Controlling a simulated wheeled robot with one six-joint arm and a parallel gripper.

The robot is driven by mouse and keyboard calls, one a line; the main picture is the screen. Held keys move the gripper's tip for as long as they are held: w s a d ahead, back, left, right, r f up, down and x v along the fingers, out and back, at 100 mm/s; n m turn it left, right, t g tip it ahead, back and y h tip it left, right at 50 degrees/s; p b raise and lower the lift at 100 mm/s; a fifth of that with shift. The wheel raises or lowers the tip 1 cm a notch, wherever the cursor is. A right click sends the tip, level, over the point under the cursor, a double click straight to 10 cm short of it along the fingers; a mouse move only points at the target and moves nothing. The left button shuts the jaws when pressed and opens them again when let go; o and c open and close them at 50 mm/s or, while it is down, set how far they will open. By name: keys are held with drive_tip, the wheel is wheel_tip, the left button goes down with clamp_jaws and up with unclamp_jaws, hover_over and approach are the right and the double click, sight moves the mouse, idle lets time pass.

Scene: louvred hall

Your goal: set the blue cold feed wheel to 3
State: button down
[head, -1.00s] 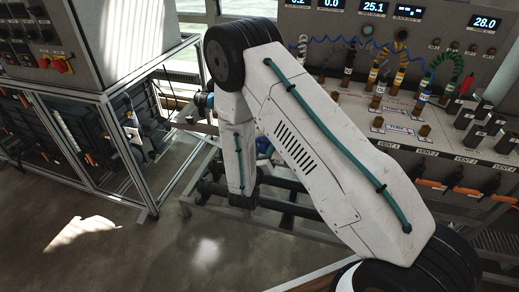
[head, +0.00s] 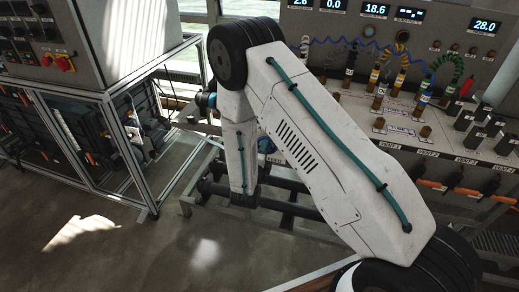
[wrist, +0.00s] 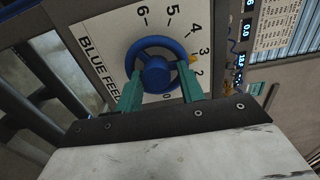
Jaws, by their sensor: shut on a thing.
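The blue feed wheel (wrist: 155,64) shows in the wrist view on a pale dial plate (wrist: 98,27) lettered BLUE FEED, with printed numbers around it. A yellow pointer (wrist: 193,60) at the wheel's right side lies between 2 and 3, nearer the 3. My gripper (wrist: 160,88) has its two teal fingers at the lower left and lower right of the wheel's rim, shut on the wheel. The fingers hide part of the lower rim and the low end of the scale. In the head view my arm hides the gripper.
A panel with lit readouts (head: 375,10), coloured hoses and valves (head: 420,105) stands at the right. A metal-framed cabinet (head: 100,130) stands at the left. Dark pipes and rails (head: 290,210) run low behind my arm. The floor (head: 110,250) at front left is clear.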

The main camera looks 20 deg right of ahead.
drive_tip(key=c, duration=1)
unclamp_jaws()
drive_tip(key=shift+w+d+r, duration=0.2)
drive_tip(key=shift+w+d, duration=0.1)
drive_tip(key=shift+w, duration=0.3)
drive_tip(key=shift+o, duration=0.3)
drive_tip(key=shift+s+a+f+m, duration=0.15)
drive_tip(key=shift+s+f+m, duration=0.15)
drive_tip(key=shift+s, duration=0.25)
drive_tip(key=shift+o, duration=0.7)
drive_tip(key=shift+s+f, duration=0.15)
drive_tip(key=shift+s, duration=0.25)
drive_tip(key=shift+w+a+v, duration=0.15)
drive_tip(key=shift+a+v, duration=0.05)
drive_tip(key=shift+v, duration=1.05)
drive_tip(key=shift+w+a+v, duration=0.1)
drive_tip(key=shift+a+v, duration=0.05)
drive_tip(key=shift+v, duration=1.15)
